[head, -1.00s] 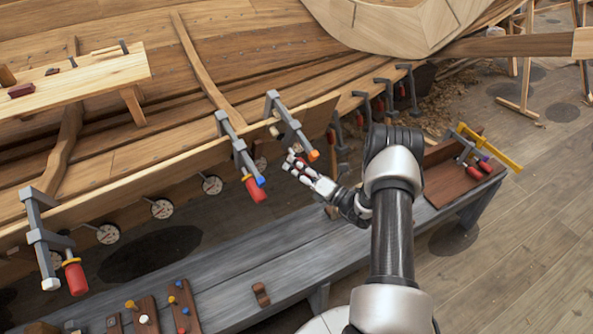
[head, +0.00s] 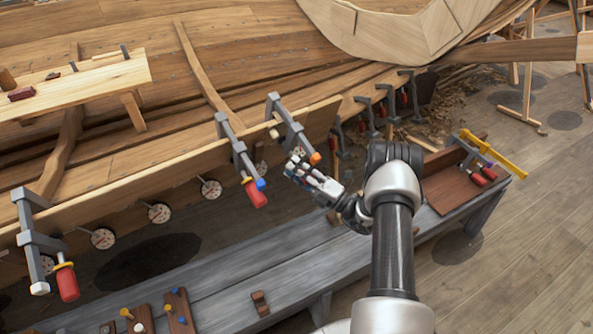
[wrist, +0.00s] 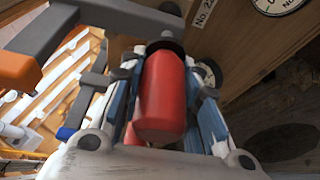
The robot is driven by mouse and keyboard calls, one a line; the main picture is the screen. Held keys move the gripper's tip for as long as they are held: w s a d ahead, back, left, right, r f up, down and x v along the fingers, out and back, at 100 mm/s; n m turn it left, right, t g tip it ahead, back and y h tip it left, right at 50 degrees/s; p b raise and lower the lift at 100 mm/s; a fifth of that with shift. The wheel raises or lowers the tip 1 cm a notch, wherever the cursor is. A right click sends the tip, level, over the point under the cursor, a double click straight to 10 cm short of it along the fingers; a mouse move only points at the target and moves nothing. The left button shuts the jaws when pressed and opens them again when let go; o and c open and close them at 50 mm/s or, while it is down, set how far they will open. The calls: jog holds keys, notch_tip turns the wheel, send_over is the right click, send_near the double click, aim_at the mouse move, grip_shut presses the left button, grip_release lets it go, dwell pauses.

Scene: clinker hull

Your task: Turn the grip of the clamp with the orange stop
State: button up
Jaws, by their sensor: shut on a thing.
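The clamp with the orange stop (head: 289,125) is a grey clamp fixed over the edge of the hull plank, right of the middle clamp. Its orange stop (head: 315,158) sits at the lower end of its bar and shows large at the left in the wrist view (wrist: 14,70). My gripper (head: 301,167) is at this clamp, just below the stop. In the wrist view its fingers are on both sides of the red grip (wrist: 162,98) and shut on it. In the head view the fingers hide most of the grip.
A clamp with a blue stop (head: 261,184) and red grip (head: 256,196) hangs close to the left of my gripper. Another clamp (head: 40,243) is at the far left. Round dials (head: 211,189) line the hull below the plank. A grey bench (head: 225,285) runs below.

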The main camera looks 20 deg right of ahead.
jog(key=shift+s+f, duration=0.1)
jog(key=shift+f, duration=0.1)
jog(key=o, duration=1.1)
jog(key=shift+r, duration=0.15)
jog(key=v, duration=1.2)
